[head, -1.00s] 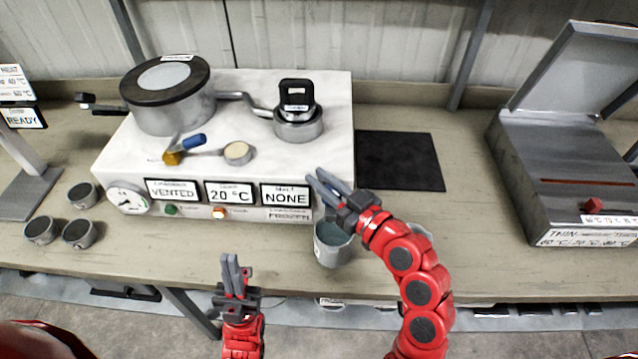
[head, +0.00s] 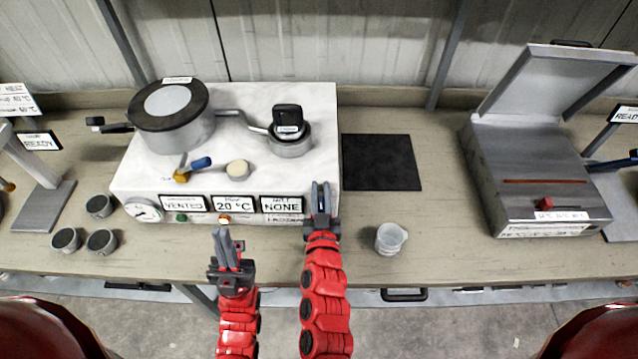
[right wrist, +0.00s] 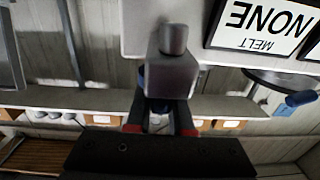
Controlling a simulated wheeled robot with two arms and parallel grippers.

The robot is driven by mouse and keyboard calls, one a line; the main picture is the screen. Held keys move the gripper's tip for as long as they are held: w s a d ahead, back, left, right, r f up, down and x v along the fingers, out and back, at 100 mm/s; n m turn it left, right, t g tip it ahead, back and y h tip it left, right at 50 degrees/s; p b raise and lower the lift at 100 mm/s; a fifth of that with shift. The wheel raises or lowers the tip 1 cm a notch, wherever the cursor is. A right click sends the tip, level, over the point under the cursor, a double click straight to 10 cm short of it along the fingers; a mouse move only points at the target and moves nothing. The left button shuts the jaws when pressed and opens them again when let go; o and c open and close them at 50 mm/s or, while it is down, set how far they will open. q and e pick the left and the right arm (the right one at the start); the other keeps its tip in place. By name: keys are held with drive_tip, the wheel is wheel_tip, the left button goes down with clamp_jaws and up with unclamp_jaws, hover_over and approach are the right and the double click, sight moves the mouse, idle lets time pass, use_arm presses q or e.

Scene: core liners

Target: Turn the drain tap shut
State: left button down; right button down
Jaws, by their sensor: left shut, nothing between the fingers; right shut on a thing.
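The white melting unit (head: 325,120) stands on the bench in the head view. My right gripper (head: 320,190) is at its front right corner. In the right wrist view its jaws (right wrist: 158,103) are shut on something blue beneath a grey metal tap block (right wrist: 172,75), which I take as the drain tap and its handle. The tap is hidden behind my gripper in the head view, so its angle is unclear. My left gripper (head: 226,242) is shut and empty in front of the unit's panel. A brass valve (head: 181,175) with a blue lever (head: 201,163) is on the unit's top.
A grey cup (head: 390,239) stands on the bench right of my right arm. A lidded pot (head: 172,135) and a smaller pan (head: 290,145) sit on the unit. Several small cups stand at left. The black mat (head: 380,162) is bare. An open-lidded box (head: 535,180) is at right.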

drive_tip(key=shift+f+m+h, duration=0.1)
drive_tip(key=shift+m+h, duration=0.2)
drive_tip(key=shift+h, duration=0.2)
drive_tip(key=c, duration=0.8)
unclamp_jaws()
drive_tip(key=shift+w, duration=0.1)
drive_tip(key=shift+s+d, duration=0.1)
drive_tip(key=shift+s, duration=0.1)
